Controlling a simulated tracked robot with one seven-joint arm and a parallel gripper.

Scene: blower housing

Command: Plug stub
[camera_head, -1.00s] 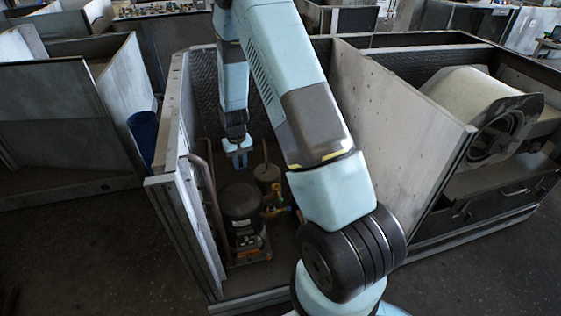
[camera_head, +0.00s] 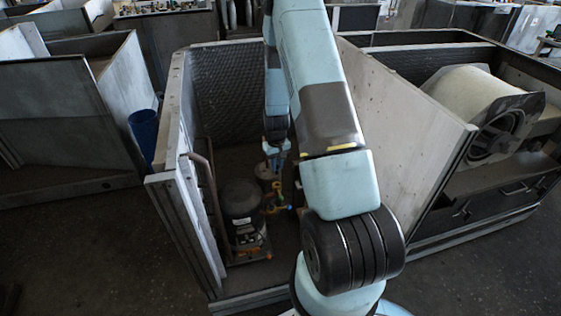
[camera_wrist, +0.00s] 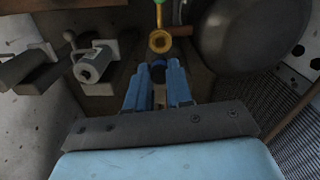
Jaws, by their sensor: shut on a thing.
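My gripper (camera_wrist: 159,75) shows in the wrist view with two blue fingers shut on a small dark blue plug (camera_wrist: 158,65) at their tips. The brass stub (camera_wrist: 159,41), with a round open end and a green part behind it, lies just beyond the plug. A small gap seems to separate plug and stub. In the head view my gripper (camera_head: 276,152) is inside the open housing, above the yellow and brass pipework (camera_head: 277,207); the plug cannot be made out there.
A dark domed compressor (camera_head: 240,200) stands left of the pipework; a dark rounded vessel (camera_wrist: 258,32) is close at upper right in the wrist view. A pale cylindrical fitting (camera_wrist: 93,65) is at left. Housing walls (camera_head: 400,130) enclose the space.

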